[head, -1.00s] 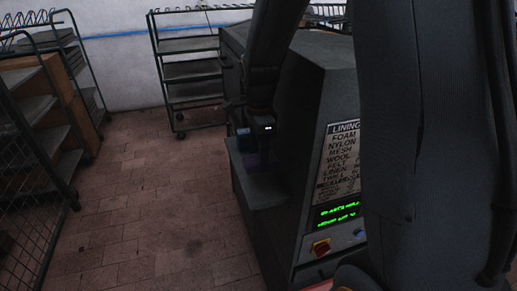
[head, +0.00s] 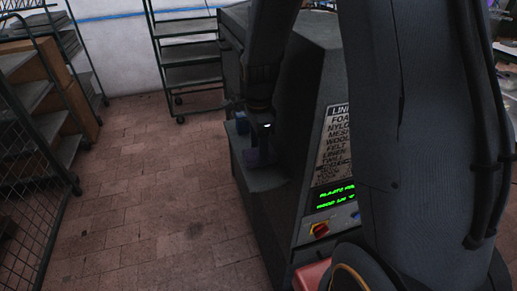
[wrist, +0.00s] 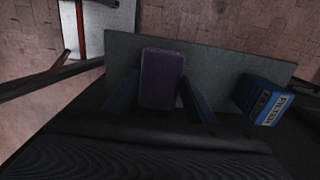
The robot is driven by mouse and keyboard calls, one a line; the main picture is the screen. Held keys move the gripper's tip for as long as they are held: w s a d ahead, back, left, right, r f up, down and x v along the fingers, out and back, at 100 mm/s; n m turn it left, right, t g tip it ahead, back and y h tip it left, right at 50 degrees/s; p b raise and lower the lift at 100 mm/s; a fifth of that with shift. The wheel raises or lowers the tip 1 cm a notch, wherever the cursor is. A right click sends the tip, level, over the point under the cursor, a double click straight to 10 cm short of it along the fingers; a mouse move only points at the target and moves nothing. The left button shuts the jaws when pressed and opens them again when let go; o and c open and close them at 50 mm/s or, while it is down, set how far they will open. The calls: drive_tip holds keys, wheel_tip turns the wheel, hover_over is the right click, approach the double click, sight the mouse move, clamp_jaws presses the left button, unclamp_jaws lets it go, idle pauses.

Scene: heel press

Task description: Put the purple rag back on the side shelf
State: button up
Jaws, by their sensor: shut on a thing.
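The purple rag (wrist: 162,80) is a folded block between the two fingers of my gripper (wrist: 161,100) in the wrist view. My gripper (head: 260,150) is shut on it. In the head view the rag (head: 258,158) hangs below the fingers, over the side shelf (head: 262,181), a small grey ledge on the left side of the dark machine. The shelf (wrist: 215,63) also shows as a grey plate behind the rag in the wrist view. I cannot tell whether the rag touches the shelf.
A blue box with a pale label (wrist: 262,98) stands at the shelf's right end in the wrist view; it also shows in the head view (head: 242,123). The machine (head: 300,100) rises close beside my gripper. Wheeled racks (head: 188,60) stand behind. Tiled floor at left is clear.

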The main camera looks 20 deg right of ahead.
drive_tip(key=shift+f, duration=0.45)
drive_tip(key=o, duration=1)
drive_tip(key=shift+r+b, duration=1.55)
drive_tip(key=shift+r, duration=2.35)
drive_tip(key=shift+s, duration=0.1)
